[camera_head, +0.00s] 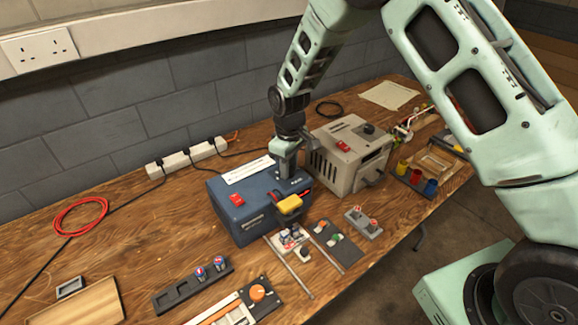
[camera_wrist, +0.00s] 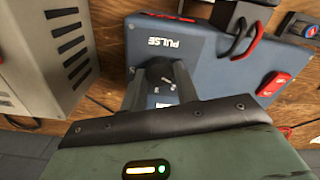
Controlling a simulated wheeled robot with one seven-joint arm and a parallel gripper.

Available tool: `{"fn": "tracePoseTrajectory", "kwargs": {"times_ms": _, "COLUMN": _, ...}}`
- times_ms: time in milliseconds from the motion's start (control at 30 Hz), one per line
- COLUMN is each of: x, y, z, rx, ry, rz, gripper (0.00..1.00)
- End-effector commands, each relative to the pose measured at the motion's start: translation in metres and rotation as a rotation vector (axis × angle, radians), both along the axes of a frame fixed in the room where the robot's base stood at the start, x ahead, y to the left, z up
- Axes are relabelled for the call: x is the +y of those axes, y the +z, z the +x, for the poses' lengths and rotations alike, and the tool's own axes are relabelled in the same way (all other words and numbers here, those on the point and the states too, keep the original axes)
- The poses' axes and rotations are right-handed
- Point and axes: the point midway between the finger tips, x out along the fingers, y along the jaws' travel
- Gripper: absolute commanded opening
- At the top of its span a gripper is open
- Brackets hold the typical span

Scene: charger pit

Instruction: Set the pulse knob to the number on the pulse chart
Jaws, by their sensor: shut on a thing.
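The blue charger box (camera_head: 237,218) stands on the wooden bench, and it fills the middle of the wrist view (camera_wrist: 205,70). The word PULSE (camera_wrist: 160,45) is upside down on its face in the wrist view. The dark pulse knob (camera_wrist: 160,75) sits by that word, with small white marks around it. My gripper (camera_head: 287,172) points down onto the box's right end. In the wrist view its fingers (camera_wrist: 160,85) are closed around the knob. The fingers partly hide the knob, so its setting cannot be read. A white printed strip (camera_head: 248,171) lies on the box top; its text is too small to read.
A grey vented box (camera_head: 345,165) stands close on the right. A yellow-topped part (camera_head: 289,205) is at the blue box's front. A red switch (camera_head: 237,199) is on its left. Small fixtures (camera_head: 290,238) crowd the bench in front. A white paper (camera_head: 388,95) lies far right.

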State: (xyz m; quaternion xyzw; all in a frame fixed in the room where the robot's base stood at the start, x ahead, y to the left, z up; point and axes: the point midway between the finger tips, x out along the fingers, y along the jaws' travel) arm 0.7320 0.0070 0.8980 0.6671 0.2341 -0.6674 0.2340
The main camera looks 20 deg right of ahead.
Motion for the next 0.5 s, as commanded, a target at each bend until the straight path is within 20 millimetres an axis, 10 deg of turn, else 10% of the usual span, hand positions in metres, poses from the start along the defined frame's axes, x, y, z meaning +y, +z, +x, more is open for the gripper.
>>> {"fn": "tracePoseTrajectory", "kwargs": {"times_ms": 500, "x": -0.0005, "y": 0.0008, "z": 0.0004, "rx": -0.001, "ry": -0.489, "rz": -0.001, "gripper": 0.07}}
